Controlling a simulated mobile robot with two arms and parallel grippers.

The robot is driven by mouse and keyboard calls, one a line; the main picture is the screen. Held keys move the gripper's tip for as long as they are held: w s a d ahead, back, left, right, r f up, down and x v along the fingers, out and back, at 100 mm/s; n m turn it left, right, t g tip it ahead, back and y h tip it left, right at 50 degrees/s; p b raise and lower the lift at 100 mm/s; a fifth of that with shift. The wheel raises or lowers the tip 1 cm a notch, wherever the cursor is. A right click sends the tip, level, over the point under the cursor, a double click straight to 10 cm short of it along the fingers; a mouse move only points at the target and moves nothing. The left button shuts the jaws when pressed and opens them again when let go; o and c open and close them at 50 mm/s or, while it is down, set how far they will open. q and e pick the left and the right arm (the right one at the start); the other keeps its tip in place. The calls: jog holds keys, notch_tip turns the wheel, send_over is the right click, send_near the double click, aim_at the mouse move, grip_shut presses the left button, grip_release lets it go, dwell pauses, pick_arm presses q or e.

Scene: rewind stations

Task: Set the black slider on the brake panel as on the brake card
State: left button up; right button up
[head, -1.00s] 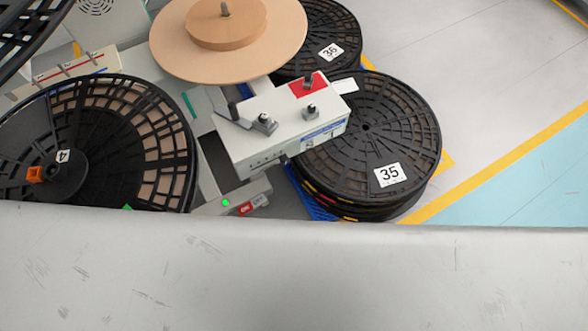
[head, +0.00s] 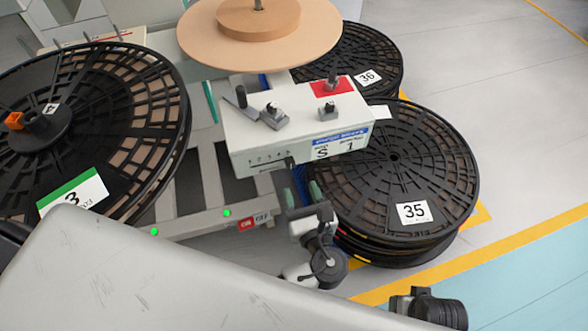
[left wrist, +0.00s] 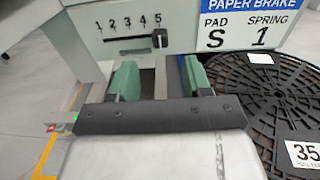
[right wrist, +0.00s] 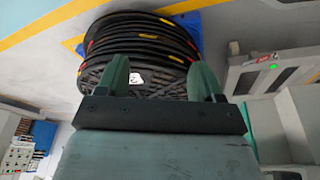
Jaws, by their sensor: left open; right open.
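The brake panel is the front of a white box (head: 240,150), with a slot numbered 1 to 5. The black slider (left wrist: 159,38) stands at the 5 end in the left wrist view. The brake card (left wrist: 250,22) beside it reads PAPER BRAKE, PAD S, SPRING 1; it also shows in the head view (head: 345,143). My left gripper (head: 301,188) is open just below the slider; its green fingers (left wrist: 158,80) are apart, with nothing between them. My right gripper (right wrist: 160,80) is open and empty, facing a stack of black reels.
Black reels labelled 35 (head: 440,180) and 36 (head: 355,60) stand right of the box. A large reel (head: 110,130) is at left. A brown disc (head: 300,45) sits behind the box, whose top carries knobs and a red plate (head: 332,86). Floor at right is clear.

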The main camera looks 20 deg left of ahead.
aim_at(291, 166)
pick_arm(q)
jog(key=x, duration=0.7)
jog(key=shift+w+b, duration=0.1)
jog(key=shift+b, duration=0.25)
pick_arm(e)
notch_tip(291, 166, up, 3)
pick_arm(q)
grip_shut()
